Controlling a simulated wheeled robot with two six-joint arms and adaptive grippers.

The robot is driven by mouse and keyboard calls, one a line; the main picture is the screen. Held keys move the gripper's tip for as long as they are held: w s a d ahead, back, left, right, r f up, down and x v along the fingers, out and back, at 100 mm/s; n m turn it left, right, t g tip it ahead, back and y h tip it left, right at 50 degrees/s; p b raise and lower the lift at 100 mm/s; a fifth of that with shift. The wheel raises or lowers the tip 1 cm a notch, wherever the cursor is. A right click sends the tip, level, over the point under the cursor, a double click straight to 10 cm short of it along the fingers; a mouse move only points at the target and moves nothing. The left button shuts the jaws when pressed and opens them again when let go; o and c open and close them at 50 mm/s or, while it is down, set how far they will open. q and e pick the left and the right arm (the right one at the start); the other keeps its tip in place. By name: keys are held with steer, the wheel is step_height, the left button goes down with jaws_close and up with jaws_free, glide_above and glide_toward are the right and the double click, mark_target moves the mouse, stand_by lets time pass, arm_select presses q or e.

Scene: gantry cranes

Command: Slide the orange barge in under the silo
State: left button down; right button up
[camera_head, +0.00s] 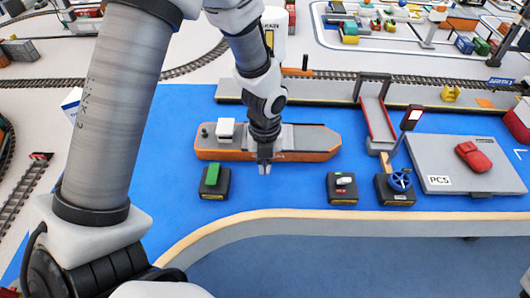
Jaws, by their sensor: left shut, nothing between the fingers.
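The orange barge (318,153) lies lengthwise on the blue surface, with its pointed end to the right. It has a grey deck and a small white cabin at its left end. My left gripper (265,168) points down at the near side of the barge, around its middle. It is shut and empty; I cannot tell whether it touches the hull. My left wrist hides part of the deck. A white body with a dark label (274,38), partly hidden behind my arm, stands at the back; I cannot tell whether it is the silo. My right gripper is not in view.
A grey quay (330,92) runs behind the barge, with a red-edged chute (377,118) to the right. A grey panel (465,182) carries a red object.

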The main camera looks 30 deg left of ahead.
arm_select(q)
step_height(320, 180, down, 2)
steer(key=shift+s+d+f, duration=0.1)
steer(key=shift+f, duration=0.1)
steer(key=w+a, duration=0.2)
steer(key=w, duration=0.1)
steer(key=shift+w+a, duration=0.2)
steer(key=shift+a, duration=0.05)
steer(key=shift+r, duration=0.1)
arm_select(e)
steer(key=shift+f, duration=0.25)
